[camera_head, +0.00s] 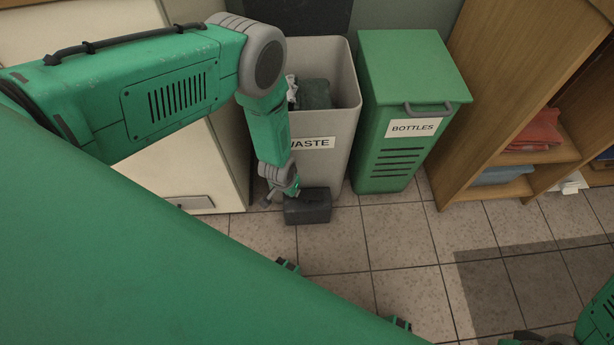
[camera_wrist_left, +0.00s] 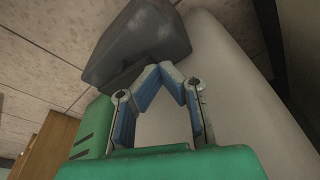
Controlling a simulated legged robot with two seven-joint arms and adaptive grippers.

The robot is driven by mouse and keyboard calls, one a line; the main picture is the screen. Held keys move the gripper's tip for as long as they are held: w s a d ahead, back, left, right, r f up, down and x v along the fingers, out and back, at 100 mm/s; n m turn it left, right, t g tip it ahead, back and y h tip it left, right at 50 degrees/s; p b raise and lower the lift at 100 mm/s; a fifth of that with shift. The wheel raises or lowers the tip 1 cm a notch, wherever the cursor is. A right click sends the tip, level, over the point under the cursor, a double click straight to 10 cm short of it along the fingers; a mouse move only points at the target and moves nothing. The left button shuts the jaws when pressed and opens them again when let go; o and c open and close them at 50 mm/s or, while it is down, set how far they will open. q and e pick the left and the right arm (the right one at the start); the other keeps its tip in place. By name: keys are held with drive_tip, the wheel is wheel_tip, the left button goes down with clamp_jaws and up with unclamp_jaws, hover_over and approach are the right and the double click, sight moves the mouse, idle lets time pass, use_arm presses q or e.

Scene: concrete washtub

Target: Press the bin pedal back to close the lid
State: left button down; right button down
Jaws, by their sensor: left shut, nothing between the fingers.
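The grey waste bin (camera_head: 335,145), labelled WASTE, stands open with dark contents inside. Its dark lid (camera_head: 300,15) is raised behind it. The dark block-shaped pedal (camera_head: 308,206) is on the floor at the bin's front; it also shows in the left wrist view (camera_wrist_left: 135,42). My left gripper (camera_head: 278,196) is low at the pedal's left end, close to the bin's front. In the left wrist view its fingertips (camera_wrist_left: 160,68) meet, empty, by the pedal's near edge; I cannot tell whether they touch it.
A green BOTTLES bin (camera_head: 405,110) with a closed lid stands to the right. A wooden shelf (camera_head: 520,100) with folded cloths is further right. A pale cabinet (camera_head: 180,170) stands left of the waste bin. The tiled floor (camera_head: 400,235) in front is clear.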

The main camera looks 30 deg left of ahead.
use_arm(q)
drive_tip(key=shift+s+x, duration=0.25)
drive_tip(key=shift+x, duration=0.85)
drive_tip(key=p+v, duration=0.2)
drive_tip(key=w+p+v, duration=0.1)
drive_tip(key=p+v, duration=0.1)
drive_tip(key=v, duration=0.1)
drive_tip(key=p+v, duration=0.2)
drive_tip(key=v, duration=0.1)
drive_tip(key=shift+w+r, duration=0.1)
drive_tip(key=shift+w, duration=0.25)
idle(0.3)
drive_tip(key=s+r+p, duration=0.4)
drive_tip(key=s+r, duration=0.3)
drive_tip(key=r, duration=0.4)
drive_tip(key=s+r+g+p, duration=0.1)
drive_tip(key=s+r+p, duration=0.3)
drive_tip(key=s+r, duration=0.4)
drive_tip(key=s+a+r+p, duration=0.1)
drive_tip(key=s+r+p, duration=0.3)
drive_tip(key=r, duration=1.1)
drive_tip(key=s, duration=0.3)
drive_tip(key=shift+m+g, duration=0.4)
drive_tip(key=shift+s+a, duration=0.1)
drive_tip(key=shift+s, duration=0.05)
